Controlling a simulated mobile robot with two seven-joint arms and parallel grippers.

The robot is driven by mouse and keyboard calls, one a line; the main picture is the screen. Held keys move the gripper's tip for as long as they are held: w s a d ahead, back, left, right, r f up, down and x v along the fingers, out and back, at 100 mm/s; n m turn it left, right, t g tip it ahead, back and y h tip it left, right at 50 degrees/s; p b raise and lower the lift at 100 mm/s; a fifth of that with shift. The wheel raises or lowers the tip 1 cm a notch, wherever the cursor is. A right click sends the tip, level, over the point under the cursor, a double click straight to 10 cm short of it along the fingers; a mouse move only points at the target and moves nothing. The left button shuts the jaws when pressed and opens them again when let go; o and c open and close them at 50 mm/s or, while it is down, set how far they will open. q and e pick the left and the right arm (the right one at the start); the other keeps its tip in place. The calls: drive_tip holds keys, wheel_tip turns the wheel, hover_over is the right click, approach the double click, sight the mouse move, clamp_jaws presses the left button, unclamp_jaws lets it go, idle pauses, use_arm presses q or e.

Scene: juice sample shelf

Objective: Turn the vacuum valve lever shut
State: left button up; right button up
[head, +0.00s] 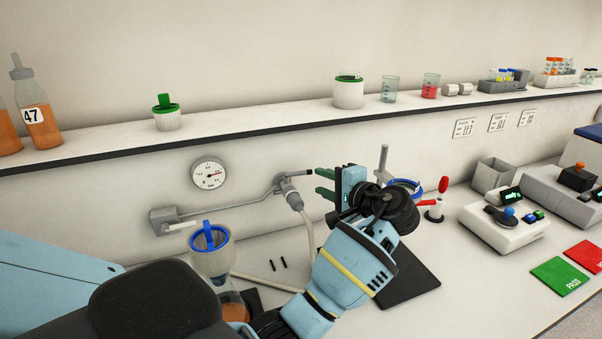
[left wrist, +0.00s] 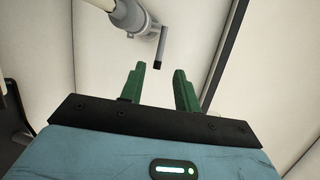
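The vacuum valve (head: 290,190) is a grey fitting at the end of a thin pipe along the wall, with a pale hose running down from it. Its lever (head: 297,173) is a short grey bar with a dark tip, pointing right in the head view. In the left wrist view the lever (left wrist: 163,45) hangs beside the valve body (left wrist: 132,15). My left gripper (head: 318,181) is open, its green fingers pointing left at the lever tip. In the left wrist view the gap between the fingers (left wrist: 159,68) is empty, with the lever tip just beyond it. My right gripper is not in view.
A round gauge (head: 209,174) is on the wall left of the valve. A filter flask with a blue ring (head: 211,240) stands below. A wall shelf (head: 250,122) runs above. A red-handled fitting (head: 434,212) and a grey device (head: 500,228) stand right of my left gripper.

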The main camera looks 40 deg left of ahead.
sight(302, 174)
use_arm(q)
drive_tip(key=shift+x, duration=3.9)
drive_tip(key=shift+c, duration=0.4)
clamp_jaws()
drive_tip(key=shift+d, duration=0.1)
